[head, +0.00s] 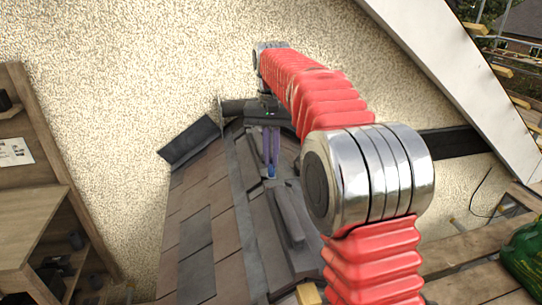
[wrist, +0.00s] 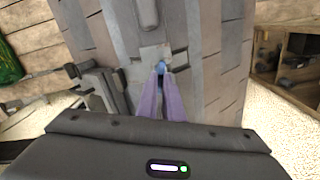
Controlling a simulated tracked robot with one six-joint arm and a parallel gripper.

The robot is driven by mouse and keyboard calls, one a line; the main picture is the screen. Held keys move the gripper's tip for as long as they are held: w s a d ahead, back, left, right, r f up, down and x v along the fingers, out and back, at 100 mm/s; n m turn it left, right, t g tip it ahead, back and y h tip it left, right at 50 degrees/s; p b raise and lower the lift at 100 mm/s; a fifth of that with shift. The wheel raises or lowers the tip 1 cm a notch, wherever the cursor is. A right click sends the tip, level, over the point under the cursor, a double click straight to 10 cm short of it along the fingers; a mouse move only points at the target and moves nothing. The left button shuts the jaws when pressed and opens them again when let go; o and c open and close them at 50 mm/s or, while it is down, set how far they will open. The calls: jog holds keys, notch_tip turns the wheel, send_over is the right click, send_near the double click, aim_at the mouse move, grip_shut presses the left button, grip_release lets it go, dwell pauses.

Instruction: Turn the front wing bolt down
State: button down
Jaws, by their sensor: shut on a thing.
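My gripper (head: 271,160) reaches down over the roof with its two purple fingers. The fingers are close together, shut on a small blue wing bolt (head: 271,171). In the wrist view the fingertips of my gripper (wrist: 161,80) meet at the blue wing bolt (wrist: 160,67), which stands at a grey plate on the tiled roof. The fingers hide most of the bolt, so I cannot tell how far down it sits.
Brown and grey tiles (head: 205,225) cover the roof's left slope. A dark flat piece (head: 190,142) juts out at the upper left. A wooden shelf (head: 30,215) stands at the left. Wooden planks (head: 465,262) and a green bag (head: 524,258) are at the lower right.

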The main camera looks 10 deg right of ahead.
aim_at(271, 161)
jog(key=shift+r+m, duration=0.25)
jog(key=shift+m, duration=0.15)
jog(key=c, duration=1.9)
grip_release()
jog(key=shift+f, duration=0.15)
notch_tip(271, 161, up, 14)
jog(key=shift+f, duration=0.2)
jog(key=shift+s, duration=0.15)
